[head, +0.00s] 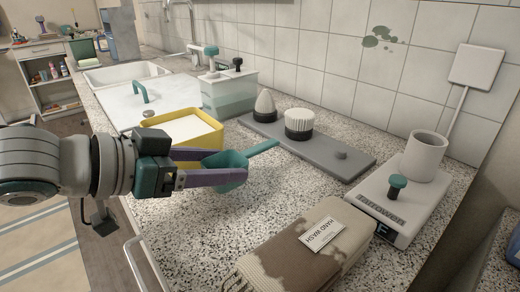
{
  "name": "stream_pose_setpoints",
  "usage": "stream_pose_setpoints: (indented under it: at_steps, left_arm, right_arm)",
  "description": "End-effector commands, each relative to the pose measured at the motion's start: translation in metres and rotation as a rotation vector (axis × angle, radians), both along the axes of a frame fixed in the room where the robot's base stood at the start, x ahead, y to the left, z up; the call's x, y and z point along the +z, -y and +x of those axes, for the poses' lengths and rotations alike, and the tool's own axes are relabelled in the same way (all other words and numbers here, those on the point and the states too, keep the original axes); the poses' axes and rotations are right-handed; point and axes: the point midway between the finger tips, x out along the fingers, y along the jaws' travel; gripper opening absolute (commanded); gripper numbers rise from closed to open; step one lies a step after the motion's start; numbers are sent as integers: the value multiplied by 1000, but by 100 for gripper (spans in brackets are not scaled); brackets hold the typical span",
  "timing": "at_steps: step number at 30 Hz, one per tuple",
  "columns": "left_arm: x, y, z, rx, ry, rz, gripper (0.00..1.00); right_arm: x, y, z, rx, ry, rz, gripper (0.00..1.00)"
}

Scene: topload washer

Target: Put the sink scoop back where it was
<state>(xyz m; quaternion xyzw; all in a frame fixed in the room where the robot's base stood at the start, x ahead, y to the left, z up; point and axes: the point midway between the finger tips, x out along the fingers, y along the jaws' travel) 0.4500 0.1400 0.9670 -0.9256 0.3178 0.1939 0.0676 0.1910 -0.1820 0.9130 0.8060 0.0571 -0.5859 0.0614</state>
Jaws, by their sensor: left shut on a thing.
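The teal scoop (229,161) is in the middle of the head view, its handle pointing up and right toward the grey board. My left gripper (228,169) has purple fingers and is shut on the scoop at its bowl end. The fingers hide part of the bowl. Whether the scoop touches the counter is hard to tell. A yellow tub (213,128) with white contents stands just behind the gripper. My right gripper is not in view.
A grey board (322,151) carries two brushes and a knob. A folded towel (290,255) lies in front. Speckled counter between is clear.

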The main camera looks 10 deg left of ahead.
Motion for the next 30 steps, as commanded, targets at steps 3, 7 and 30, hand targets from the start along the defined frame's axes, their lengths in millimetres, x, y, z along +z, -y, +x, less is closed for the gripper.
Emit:
stream_pose_setpoints:
  at_steps: [3, 7, 30]
  left_arm:
    - [-21, 0, 0, 2, -3, -2, 9]
    - [-26, 0, 0, 0, 1, -2, 9]
    - [-28, 0, 0, 0, -1, -1, 97]
  right_arm:
    - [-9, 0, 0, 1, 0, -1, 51]
    - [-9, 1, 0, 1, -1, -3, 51]
    - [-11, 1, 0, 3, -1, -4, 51]
